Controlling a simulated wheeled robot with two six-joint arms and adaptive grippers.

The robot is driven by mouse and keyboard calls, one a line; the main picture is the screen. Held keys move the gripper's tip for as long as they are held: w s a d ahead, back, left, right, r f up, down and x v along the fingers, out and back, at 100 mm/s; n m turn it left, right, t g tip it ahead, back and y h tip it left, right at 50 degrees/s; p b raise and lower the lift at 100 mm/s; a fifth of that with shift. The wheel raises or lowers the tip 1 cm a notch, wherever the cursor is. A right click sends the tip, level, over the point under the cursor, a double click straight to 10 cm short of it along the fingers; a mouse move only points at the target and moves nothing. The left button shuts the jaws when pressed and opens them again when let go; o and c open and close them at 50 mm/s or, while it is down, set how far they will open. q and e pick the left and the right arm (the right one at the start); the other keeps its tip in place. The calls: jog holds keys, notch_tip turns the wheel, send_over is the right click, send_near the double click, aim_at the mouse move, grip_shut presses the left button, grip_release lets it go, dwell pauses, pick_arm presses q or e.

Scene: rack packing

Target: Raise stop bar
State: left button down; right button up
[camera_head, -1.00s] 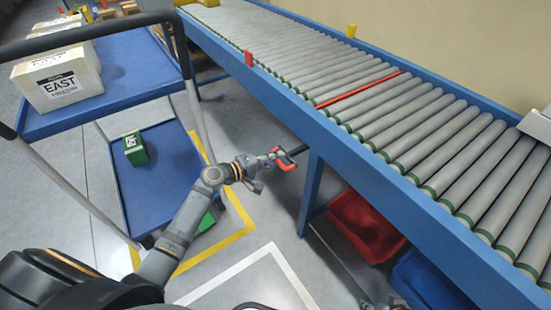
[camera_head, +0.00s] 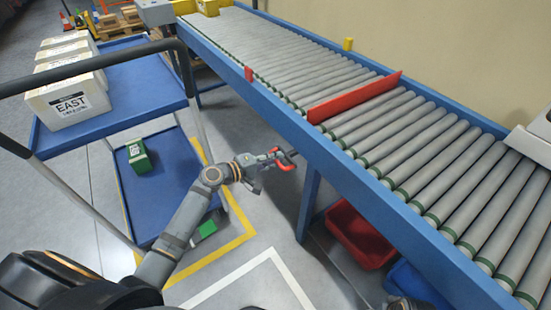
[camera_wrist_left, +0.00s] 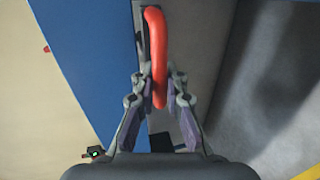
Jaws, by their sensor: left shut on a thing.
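The red stop bar (camera_head: 354,97) stands up as a plate above the rollers, across the conveyor (camera_head: 330,60). My left gripper (camera_head: 278,160) is at the conveyor's near side, shut on a red handle (camera_head: 287,164) on a short dark lever. In the left wrist view the red handle (camera_wrist_left: 156,55) runs between the two fingers (camera_wrist_left: 157,95), beside the blue conveyor side (camera_wrist_left: 85,50). The handle's part inside the fingers is partly hidden.
A blue two-shelf cart (camera_head: 130,115) stands left, with white EAST boxes (camera_head: 70,100) on top and a green box (camera_head: 138,156) below. A red bin (camera_head: 358,236) and a blue bin (camera_head: 415,285) sit under the conveyor. The rollers around the bar are clear.

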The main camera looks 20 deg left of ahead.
pick_arm(q)
jog(key=c, duration=1.4)
grip_release()
jog(key=shift+a+r, duration=0.1)
jog(key=shift+r, duration=0.2)
jog(key=shift+f, duration=0.1)
jog(key=v, duration=1.2)
